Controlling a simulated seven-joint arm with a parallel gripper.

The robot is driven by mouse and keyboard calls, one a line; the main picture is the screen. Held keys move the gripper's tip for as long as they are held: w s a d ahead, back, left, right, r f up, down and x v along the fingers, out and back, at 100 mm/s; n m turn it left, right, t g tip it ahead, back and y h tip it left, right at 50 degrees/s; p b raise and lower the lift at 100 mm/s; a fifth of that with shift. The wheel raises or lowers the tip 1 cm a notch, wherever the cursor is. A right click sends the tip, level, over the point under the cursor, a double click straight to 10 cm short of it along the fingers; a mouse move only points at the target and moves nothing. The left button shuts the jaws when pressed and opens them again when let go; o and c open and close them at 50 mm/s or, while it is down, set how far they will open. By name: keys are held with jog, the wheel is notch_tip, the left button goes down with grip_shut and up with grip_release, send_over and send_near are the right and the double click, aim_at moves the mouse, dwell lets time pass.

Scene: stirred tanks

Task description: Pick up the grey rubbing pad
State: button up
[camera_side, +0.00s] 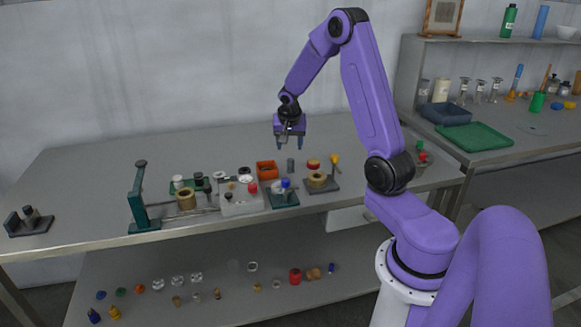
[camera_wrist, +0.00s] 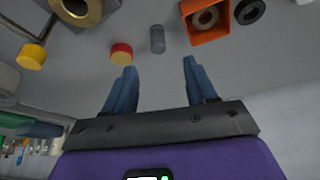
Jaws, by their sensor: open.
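A small grey cylinder (camera_side: 290,165), the only grey piece that could be the rubbing pad, stands on the bench just right of the orange box. In the wrist view the grey cylinder (camera_wrist: 157,39) lies beyond my fingertips, in line with the gap between them. My gripper (camera_side: 289,147) is above the bench, pointing down, with the cylinder below it in the side view. Its two blue fingers (camera_wrist: 159,67) are apart with nothing between them. The cylinder is fully in sight in the wrist view.
A brass ring on a dark base (camera_side: 317,180) is at the right. A green stand (camera_side: 139,200) and several small parts are left. The bench behind is clear.

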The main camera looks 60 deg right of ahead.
aim_at(291, 160)
jog(key=x, duration=0.5)
jog(key=shift+f, duration=0.25)
jog(key=shift+d+x, duration=0.15)
jog(key=shift+x, duration=1.2)
jog(key=shift+d+x, duration=0.1)
jog(key=shift+x, duration=1.2)
jog(key=shift+r, duration=0.15)
jog(key=shift+s, duration=0.1)
grip_shut()
